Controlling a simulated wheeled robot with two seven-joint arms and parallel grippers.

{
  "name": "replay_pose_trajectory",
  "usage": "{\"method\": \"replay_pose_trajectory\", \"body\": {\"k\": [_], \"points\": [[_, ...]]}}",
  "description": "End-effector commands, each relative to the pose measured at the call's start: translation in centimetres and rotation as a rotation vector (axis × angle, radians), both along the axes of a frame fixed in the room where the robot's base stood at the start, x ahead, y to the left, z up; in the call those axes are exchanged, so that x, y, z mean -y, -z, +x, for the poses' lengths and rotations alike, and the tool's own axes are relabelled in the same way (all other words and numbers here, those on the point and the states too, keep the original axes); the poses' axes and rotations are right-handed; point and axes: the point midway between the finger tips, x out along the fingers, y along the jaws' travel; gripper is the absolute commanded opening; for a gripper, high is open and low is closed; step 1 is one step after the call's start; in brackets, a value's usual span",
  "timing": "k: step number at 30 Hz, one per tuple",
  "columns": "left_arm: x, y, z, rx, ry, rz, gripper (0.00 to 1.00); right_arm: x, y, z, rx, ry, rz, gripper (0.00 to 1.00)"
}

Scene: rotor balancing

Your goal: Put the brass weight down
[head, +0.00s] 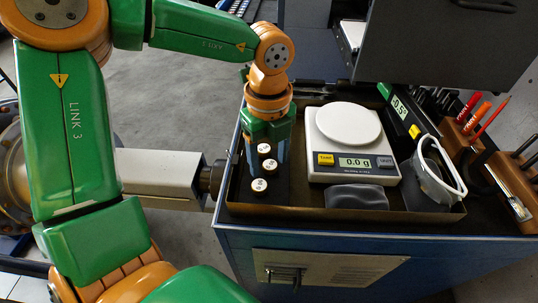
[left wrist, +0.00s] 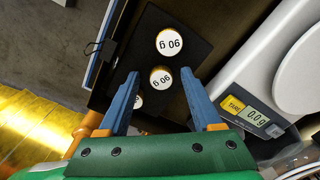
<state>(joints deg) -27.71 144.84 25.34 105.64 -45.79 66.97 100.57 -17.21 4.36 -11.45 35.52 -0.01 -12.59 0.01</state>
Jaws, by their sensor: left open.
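Three weights with white tops stand at the left of the tray in the head view: a rear one (head: 264,149), a middle one (head: 270,165) and a front one (head: 259,185). In the left wrist view two tops read "90 g", on an upper weight (left wrist: 170,41) and a middle weight (left wrist: 161,78). A third weight (left wrist: 137,100) is partly hidden by a finger. Brass-coloured sides show a little. My left gripper (head: 267,156) points down over the weights. In the wrist view its blue fingers (left wrist: 160,74) are apart, one on each side of the middle weight. Contact cannot be told.
A scale (head: 352,175) with an empty white pan reads 0.0 g, right of the gripper. A wooden tool rack (head: 480,150) stands at right.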

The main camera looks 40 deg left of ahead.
Motion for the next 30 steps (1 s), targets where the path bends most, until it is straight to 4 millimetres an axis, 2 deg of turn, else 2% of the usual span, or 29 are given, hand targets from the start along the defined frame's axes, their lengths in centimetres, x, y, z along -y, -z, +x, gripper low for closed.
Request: {"method": "replay_pose_trajectory", "body": {"k": [3,5,8,12,17,21,30], "points": [[0.0,-0.8,0.0,0.0,0.0,0.0,0.66,0.0,-1.0,0.0,0.0,0.0,0.001,0.5],[0.0,-1.4,0.1,0.005,-0.002,0.001,0.66,-0.1,-0.5,0.0,0.0,0.0,0.001,0.5],[0.0,-3.9,0.1,0.008,-0.002,0.0,0.66,0.0,-0.4,0.0,0.001,-0.001,0.001,0.5],[0.0,-8.2,0.1,0.005,-0.002,-0.001,0.66,0.0,-1.0,0.0,0.001,-0.001,0.0,0.5],[0.0,-11.5,0.1,0.003,-0.001,-0.001,0.66,0.1,-1.8,0.0,0.0,-0.002,-0.002,0.5],[0.0,-12.4,0.0,0.0,0.0,0.0,0.66,0.2,-1.9,0.0,0.001,-0.003,-0.004,0.5],[0.0,-12.4,0.0,-0.001,0.0,0.0,0.66,0.3,-1.8,0.0,0.001,-0.002,-0.005,0.5]]}}
